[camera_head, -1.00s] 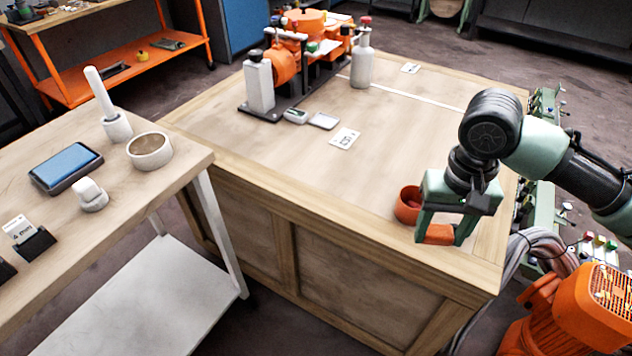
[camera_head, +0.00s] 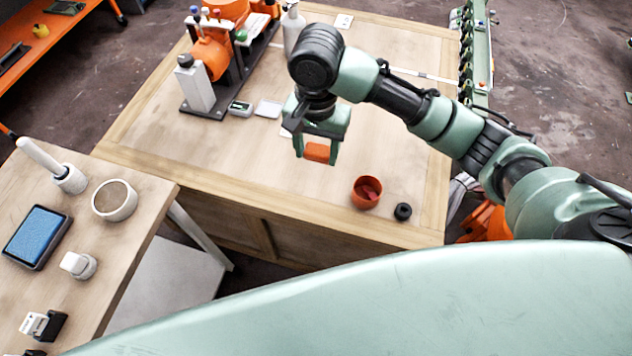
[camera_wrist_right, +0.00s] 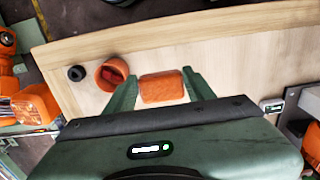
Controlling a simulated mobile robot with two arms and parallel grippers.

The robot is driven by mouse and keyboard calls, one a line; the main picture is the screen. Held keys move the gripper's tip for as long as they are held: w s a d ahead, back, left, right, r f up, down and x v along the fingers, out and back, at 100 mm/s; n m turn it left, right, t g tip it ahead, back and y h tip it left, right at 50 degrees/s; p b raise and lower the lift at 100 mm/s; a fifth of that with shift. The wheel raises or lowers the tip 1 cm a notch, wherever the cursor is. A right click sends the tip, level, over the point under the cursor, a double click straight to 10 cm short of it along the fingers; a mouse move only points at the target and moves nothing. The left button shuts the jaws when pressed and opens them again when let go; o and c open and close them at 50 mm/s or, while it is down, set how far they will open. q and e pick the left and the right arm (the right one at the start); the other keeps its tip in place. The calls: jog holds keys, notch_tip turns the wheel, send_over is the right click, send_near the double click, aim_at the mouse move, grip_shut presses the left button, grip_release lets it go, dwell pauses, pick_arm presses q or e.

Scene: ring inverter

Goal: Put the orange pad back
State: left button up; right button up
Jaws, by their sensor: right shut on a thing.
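The orange pad (camera_head: 317,152) is a small block with rounded edges. My right gripper (camera_head: 318,156) is shut on it, with one finger on each side, and holds it over the wooden workbench. In the right wrist view the pad (camera_wrist_right: 162,87) sits between the two green fingers (camera_wrist_right: 160,88). An orange round cup (camera_head: 366,192) with something red inside stands to the right of the pad, near the bench's front edge; it also shows in the right wrist view (camera_wrist_right: 112,74). My left gripper is not in view.
A small black ring-like part (camera_head: 403,211) lies beside the cup. The orange machine (camera_head: 210,55) with a white bottle (camera_head: 195,88) stands at the bench's back left. A side table at left holds a blue pad in a tray (camera_head: 37,236), a round bowl (camera_head: 114,202) and a white-handled tool (camera_head: 55,166).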

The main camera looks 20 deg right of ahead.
aim_at(317, 154)
notch_tip(317, 154, down, 16)
jog(key=shift+r+b, duration=0.1)
jog(key=shift+b, duration=0.25)
jog(key=o, duration=1.2)
jog(key=shift+d, duration=0.1)
notch_tip(317, 154, up, 12)
